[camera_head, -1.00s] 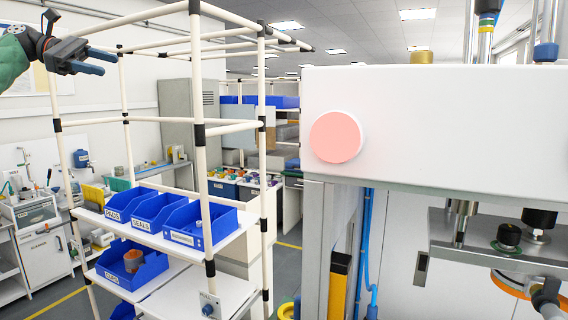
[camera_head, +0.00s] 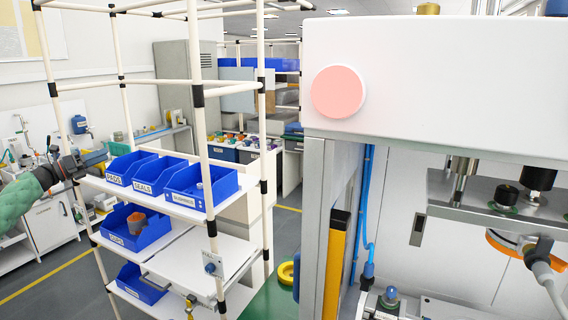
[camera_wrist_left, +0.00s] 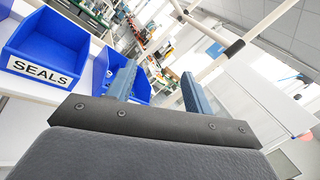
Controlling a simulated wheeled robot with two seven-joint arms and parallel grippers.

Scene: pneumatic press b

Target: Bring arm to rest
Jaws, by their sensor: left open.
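My left gripper (camera_head: 90,160) is at the left of the head view, in front of the left end of the rack's upper shelf. In the left wrist view its two blue-grey fingers (camera_wrist_left: 157,88) stand apart with nothing between them, so it is open and empty. My left arm, with a green sleeve, comes in from the left edge. My right gripper does not show.
A pipe rack (camera_head: 199,145) holds blue bins on shelves; the SEALS bin (camera_head: 150,178) also shows close by in the left wrist view (camera_wrist_left: 48,45). A white press housing (camera_head: 430,85) with a pink round button (camera_head: 338,92) fills the right.

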